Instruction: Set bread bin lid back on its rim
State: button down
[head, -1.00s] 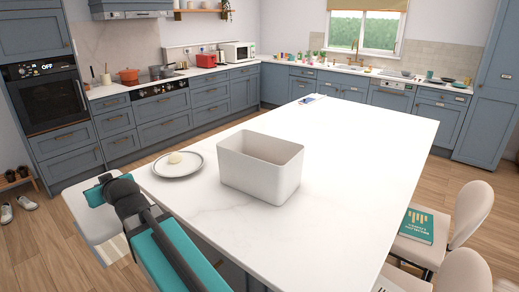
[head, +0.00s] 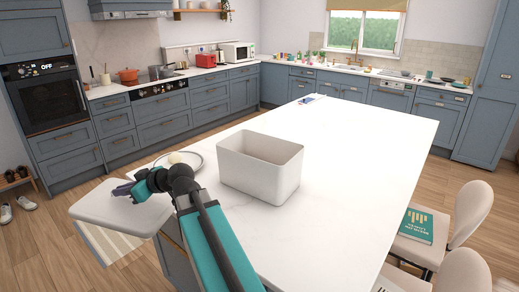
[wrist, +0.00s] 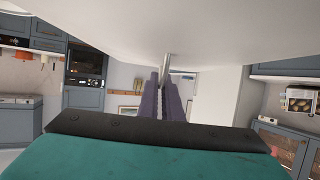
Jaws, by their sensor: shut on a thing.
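The bread bin (head: 240,178) is a white, open-topped rectangular box standing on the island, empty as far as I can see inside. The bread bin lid (head: 100,212) is a flat white slab with rounded corners, at the lower left of the head view, beyond the island's left edge and apart from the bin. My gripper (head: 124,189) is at the lid; its purple fingers (wrist: 164,95) are shut on a thin metal piece, seemingly the lid's handle. In the wrist view the lid (wrist: 120,25) fills the top. The exact grip is partly hidden.
A plate (head: 199,166) with a pale round item lies left of the bin, partly behind my arm. The island top (head: 340,200) is clear to the right and front of the bin. Chairs (head: 470,205) stand on the right, one bearing a teal book (head: 425,225).

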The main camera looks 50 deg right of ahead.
jog(key=shift+n+y, duration=0.3)
jog(key=shift+n, duration=0.1)
jog(key=s+d+r, duration=0.1)
jog(key=d, duration=0.3)
jog(key=s+d+r, duration=0.1)
jog(key=d+r, duration=0.1)
jog(key=d, duration=0.2)
jog(key=s+d+r, duration=0.1)
jog(key=d+r, duration=0.1)
jog(key=d, duration=0.2)
jog(key=shift+s+d, duration=0.35)
jog(key=s+d+r+m+h, duration=0.1)
jog(key=s+d+r, duration=0.2)
jog(key=s+d, duration=0.4)
jog(key=s+d+r+m+t+h, duration=0.1)
jog(key=s+d+r+m+h, duration=0.1)
jog(key=s+d, duration=0.6)
jog(key=s+d+r+m+h, duration=0.1)
jog(key=s+d, duration=0.6)
jog(key=d, duration=1.1)
notch_tip(320, 180, up, 3)
jog(key=shift+s+f+m+t+h, duration=0.1)
jog(key=shift+s+m+t+h, duration=0.2)
jog(key=shift+h, duration=0.2)
jog(key=shift+w+d, duration=0.1)
jog(key=w+d+f+p, duration=0.1)
jog(key=w+d+p, duration=0.3)
jog(key=w, duration=1)
jog(key=shift+d+f, duration=0.15)
jog(key=shift+d, duration=0.2)
